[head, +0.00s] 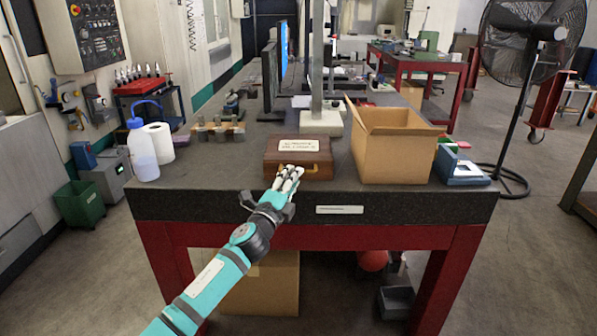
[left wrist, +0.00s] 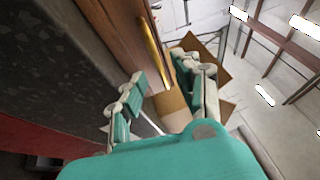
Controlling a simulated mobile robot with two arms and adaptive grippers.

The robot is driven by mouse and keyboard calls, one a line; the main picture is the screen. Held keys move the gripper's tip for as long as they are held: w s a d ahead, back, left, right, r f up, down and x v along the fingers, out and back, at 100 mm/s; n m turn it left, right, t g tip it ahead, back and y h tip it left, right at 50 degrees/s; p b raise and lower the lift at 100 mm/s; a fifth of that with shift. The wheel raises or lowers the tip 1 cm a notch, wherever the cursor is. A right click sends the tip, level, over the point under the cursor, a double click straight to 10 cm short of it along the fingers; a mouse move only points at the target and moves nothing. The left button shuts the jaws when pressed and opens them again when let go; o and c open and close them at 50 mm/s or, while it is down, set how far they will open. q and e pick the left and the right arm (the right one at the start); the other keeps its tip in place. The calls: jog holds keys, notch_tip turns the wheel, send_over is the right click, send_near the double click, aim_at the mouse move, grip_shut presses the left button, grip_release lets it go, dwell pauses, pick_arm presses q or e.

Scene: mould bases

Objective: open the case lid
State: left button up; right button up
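The case (head: 298,153) is a brown wooden box with a pale label on top, standing near the front edge of the dark worktable (head: 225,178). Its lid looks shut. In the left wrist view, the case's brown side (left wrist: 118,28) fills the upper left, with a long brass-coloured handle (left wrist: 152,48) on it. My left gripper (head: 288,179) is at the front of the case and covers part of it in the head view. Whether a fingertip touches the case cannot be told. My right gripper is not in view.
An open cardboard box (head: 392,150) stands close to the right of the case. A monitor stand base (head: 320,123) is behind it. A wash bottle (head: 141,152) and paper roll (head: 160,143) stand at the left. The tabletop between them and the case is clear.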

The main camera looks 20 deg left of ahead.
aim_at(299, 155)
pick_arm(q)
jog(key=shift+x, duration=1.95)
grip_shut()
